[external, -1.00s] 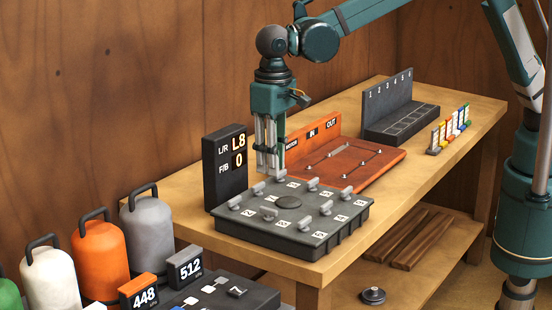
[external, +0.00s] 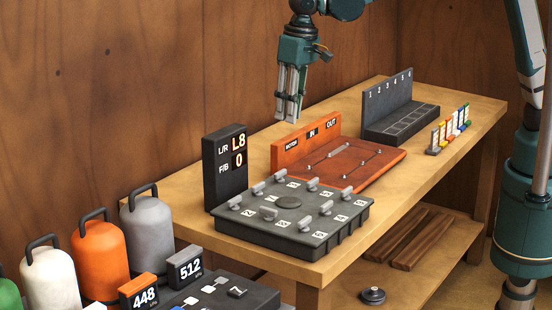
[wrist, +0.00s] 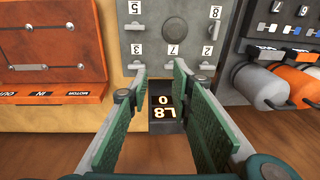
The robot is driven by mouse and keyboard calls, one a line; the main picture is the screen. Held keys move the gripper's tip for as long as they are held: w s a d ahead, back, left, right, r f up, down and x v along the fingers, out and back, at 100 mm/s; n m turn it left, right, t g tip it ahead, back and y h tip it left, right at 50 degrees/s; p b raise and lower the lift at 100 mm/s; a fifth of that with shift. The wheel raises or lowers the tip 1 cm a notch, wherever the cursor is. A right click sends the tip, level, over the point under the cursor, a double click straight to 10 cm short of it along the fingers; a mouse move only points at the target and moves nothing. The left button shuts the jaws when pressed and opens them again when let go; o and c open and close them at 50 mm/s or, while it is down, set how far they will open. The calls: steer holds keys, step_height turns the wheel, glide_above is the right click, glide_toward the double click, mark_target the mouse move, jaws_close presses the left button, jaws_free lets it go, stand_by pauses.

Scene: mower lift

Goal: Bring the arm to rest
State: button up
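My gripper (external: 287,119) hangs fingers-down in the air above the back part of the wooden bench, clear of everything. In the wrist view my gripper (wrist: 160,72) has its two green finger pads apart, with nothing between them. Through the gap I see the black display (wrist: 166,108) reading L8 and 0, upside down in that view. The display (external: 226,168) stands on the bench, below and left of the gripper. The upper part of the wrist is cut off by the top edge of the external view.
A grey panel with numbered knobs (external: 300,238) and an orange tray (external: 365,160) are on the bench (external: 185,190). A dark numbered rack (external: 390,108) stands behind. Grey, orange and white canisters (external: 100,250) stand at left. Free air surrounds the gripper.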

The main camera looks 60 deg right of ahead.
steer(key=s+d+r+t, duration=0.1)
steer(key=d+r, duration=0.2)
steer(key=d, duration=1.3)
steer(key=s+d+r+t, duration=0.2)
steer(key=d+r, duration=0.1)
steer(key=d, duration=1.3)
steer(key=s+d+f+t, duration=0.1)
steer(key=s+d+f, duration=0.1)
steer(key=s+d, duration=0.3)
steer(key=s+d+f+t, duration=0.1)
steer(key=s+d, duration=0.4)
steer(key=d, duration=0.6)
steer(key=s+d+f+t+h, duration=0.1)
steer(key=s+d+f, duration=0.2)
steer(key=s+d, duration=0.2)
steer(key=d, duration=0.3)
steer(key=shift+s+d+f+b, duration=0.3)
steer(key=shift+s+b, duration=0.1)
steer(key=shift+r, duration=0.1)
